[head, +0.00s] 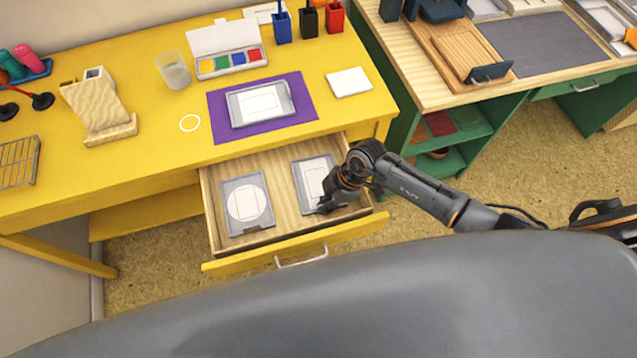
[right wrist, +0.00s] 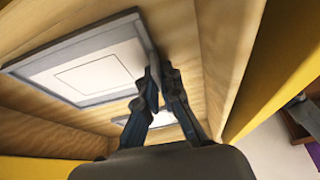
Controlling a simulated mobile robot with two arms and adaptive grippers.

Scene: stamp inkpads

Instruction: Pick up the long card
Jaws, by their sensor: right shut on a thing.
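A grey-framed white card with a long rectangle outline (head: 312,178) is in the right half of the open drawer. It also shows large in the right wrist view (right wrist: 88,66). My right gripper (head: 328,198) reaches into the drawer at this card's right side. In the right wrist view, its fingers (right wrist: 160,70) are closed on the card's frame edge. The arm hides part of the card in the head view, and I cannot tell whether it is lifted off the drawer floor. A grey-framed card with a circle (head: 244,204) lies in the drawer's left half. My left gripper is not in view.
The drawer's yellow front (head: 225,267) and wooden walls are close around the gripper. On the yellow desk above lie a purple mat (head: 305,113) with another grey frame, a white pad (head: 348,82), a paint box (head: 228,62) and a glass (head: 174,70).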

